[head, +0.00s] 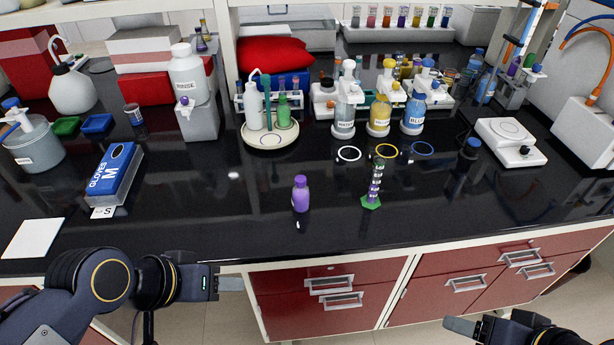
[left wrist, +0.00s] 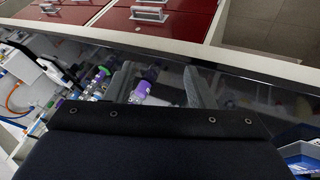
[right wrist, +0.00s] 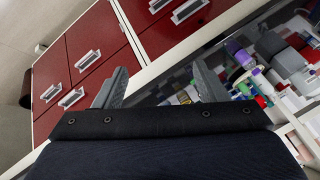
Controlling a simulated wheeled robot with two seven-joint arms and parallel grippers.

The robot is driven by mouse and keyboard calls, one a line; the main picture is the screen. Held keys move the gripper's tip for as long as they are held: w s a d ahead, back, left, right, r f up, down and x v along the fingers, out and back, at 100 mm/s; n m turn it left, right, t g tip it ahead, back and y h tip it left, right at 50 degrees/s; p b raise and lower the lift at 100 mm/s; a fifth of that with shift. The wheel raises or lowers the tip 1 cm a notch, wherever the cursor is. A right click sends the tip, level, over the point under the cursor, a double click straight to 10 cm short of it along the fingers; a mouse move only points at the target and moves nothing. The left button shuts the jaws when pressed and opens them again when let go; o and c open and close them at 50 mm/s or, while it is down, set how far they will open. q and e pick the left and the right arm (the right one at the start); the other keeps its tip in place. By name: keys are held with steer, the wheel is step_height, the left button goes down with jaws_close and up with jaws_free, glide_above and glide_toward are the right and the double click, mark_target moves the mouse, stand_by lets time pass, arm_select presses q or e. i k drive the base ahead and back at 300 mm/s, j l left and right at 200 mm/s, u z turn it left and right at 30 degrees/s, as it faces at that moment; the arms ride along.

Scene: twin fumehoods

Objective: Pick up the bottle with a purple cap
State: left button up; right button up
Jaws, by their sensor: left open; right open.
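The small purple bottle with a purple cap (head: 300,194) stands upright on the black bench near the front edge, in the middle of the head view. My left gripper (head: 229,284) is in front of the bench edge, left of the bottle and nearer to me, apart from it and open. In the left wrist view a purple object (left wrist: 143,90), seemingly this bottle, shows between the open fingers at a distance. My right gripper (head: 461,326) is open and empty in front of the red drawers, at lower right, far from the bottle.
A purple-marked cylinder on a green base (head: 372,190) stands just right of the bottle. Behind are a round tray (head: 270,140) with bottles, labelled wash bottles (head: 379,117) and a balance (head: 511,142). A blue glove box (head: 115,172) lies left. Bench left of the bottle is clear.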

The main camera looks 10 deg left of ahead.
mark_target(301, 197)
steer(key=i+l+u, duration=0.35)
steer(key=l, duration=0.2)
steer(key=i+l+u, duration=0.2)
steer(key=k+u, duration=0.1)
steer(key=u, duration=1.6)
